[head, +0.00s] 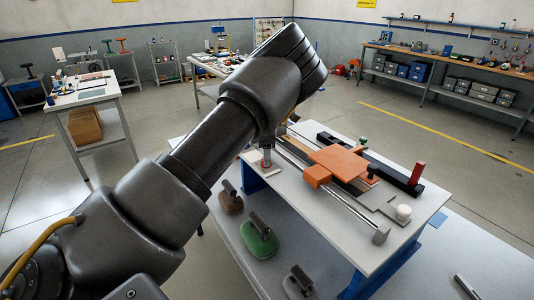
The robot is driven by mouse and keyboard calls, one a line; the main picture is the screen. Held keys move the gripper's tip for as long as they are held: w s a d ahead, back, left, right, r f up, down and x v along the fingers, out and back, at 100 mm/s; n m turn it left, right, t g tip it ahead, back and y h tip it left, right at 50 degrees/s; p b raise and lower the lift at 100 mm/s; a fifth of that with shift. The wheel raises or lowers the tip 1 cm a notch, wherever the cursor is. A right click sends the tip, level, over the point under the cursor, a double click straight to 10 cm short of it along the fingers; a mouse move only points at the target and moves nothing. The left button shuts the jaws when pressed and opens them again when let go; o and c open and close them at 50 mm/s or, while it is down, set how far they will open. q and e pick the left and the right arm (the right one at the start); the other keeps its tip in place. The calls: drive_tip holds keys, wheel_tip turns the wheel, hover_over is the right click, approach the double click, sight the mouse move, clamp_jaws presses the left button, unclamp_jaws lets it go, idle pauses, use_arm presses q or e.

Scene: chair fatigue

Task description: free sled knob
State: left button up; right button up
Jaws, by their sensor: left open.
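An orange sled-like block (338,162) sits across metal rails on the fixture, with a smaller orange block (317,176) at its front left. A red upright handle (416,173) stands at the fixture's right end. A pale round knob-like piece (403,212) sits near the front right. I cannot tell which part is the sled's knob. My left arm reaches over the fixture's left end. My left gripper (267,155) points down there, open and mostly hidden by the arm; a small red part shows near its tips, contact unclear. My right gripper is out of view.
The fixture stands on a grey-white table (377,257). A lower surface holds a brown pad (230,202), a green pad (259,243) and a grey pad (298,284), each with a dark handle. A dark bar (375,164) runs behind the sled.

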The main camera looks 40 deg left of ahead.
use_arm(q)
drive_tip(key=shift+f, duration=0.85)
drive_tip(key=shift+c, duration=0.2)
drive_tip(key=c, duration=0.9)
